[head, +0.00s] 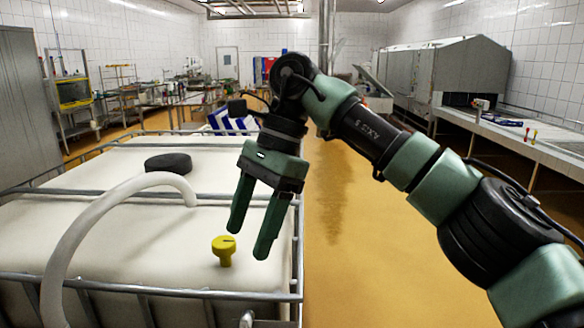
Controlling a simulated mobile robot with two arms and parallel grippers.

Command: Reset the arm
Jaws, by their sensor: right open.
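My right arm comes in from the right in the head view and bends down at the wrist. Its green gripper (252,245) points down with its two fingers apart and nothing between them. It is over the right part of a white tank (130,253). A yellow valve knob (224,250) stands on the tank top, just left of the fingertips in the picture. Whether a fingertip touches anything is hard to tell. My left gripper is not in the frame.
A metal cage rail (190,293) edges the tank. A pale hose (75,235) arches over its left part, and a black lid (168,163) lies farther back. Open yellow floor (370,240) is right of the tank; a long counter (520,140) lines the right wall.

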